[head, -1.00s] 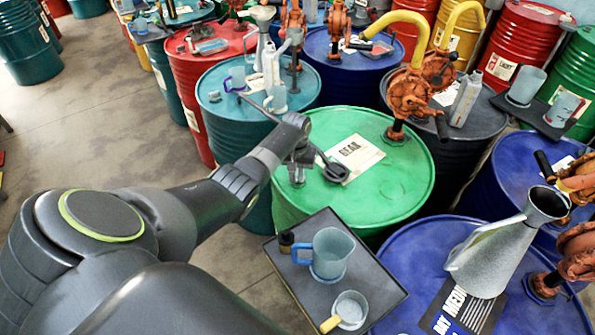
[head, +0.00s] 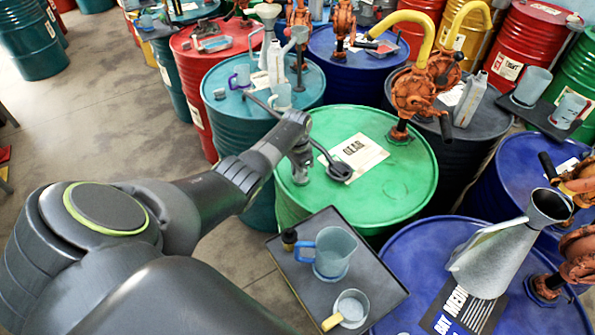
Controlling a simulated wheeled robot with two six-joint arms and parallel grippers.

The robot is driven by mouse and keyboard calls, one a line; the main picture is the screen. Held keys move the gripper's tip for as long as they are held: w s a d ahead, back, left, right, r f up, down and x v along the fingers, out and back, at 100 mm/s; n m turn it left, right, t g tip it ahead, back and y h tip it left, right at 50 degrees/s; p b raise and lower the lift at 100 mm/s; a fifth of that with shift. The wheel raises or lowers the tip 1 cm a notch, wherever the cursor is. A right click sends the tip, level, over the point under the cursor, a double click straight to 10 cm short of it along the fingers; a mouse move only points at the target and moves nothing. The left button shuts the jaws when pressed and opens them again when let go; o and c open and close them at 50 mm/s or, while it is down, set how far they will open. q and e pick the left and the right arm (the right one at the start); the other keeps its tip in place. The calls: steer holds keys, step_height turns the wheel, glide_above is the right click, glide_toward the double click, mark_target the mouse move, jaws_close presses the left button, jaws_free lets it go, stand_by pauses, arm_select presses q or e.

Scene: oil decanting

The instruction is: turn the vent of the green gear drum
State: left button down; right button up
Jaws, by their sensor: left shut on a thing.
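The green gear drum (head: 375,205) stands in the middle of the head view, with a white label reading GEAR on its lid. My left gripper (head: 301,176) points down at the left part of the lid and is shut on the vent there. The vent is mostly hidden by the gripper, so its angle cannot be read. A dark bar with a round end (head: 340,171) reaches from beside the gripper over the label's lower left corner. My right gripper is not in view.
An orange hand pump (head: 412,92) stands at the lid's right back. A dark tray (head: 283,258) with a blue-handled jug (head: 334,250) and a small mug (head: 351,308) is in front. A metal can (head: 500,255) stands on the blue drum at right. A teal drum (head: 222,115) stands behind left.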

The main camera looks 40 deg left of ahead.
arm_select(q)
steer(key=shift+w+r+m, duration=0.1)
steer(key=shift+m, duration=0.3)
steer(key=c, duration=1.4)
jaws_free()
steer(key=shift+r, duration=0.55)
step_height(320, 180, up, 16)
steer(key=b, duration=0.2)
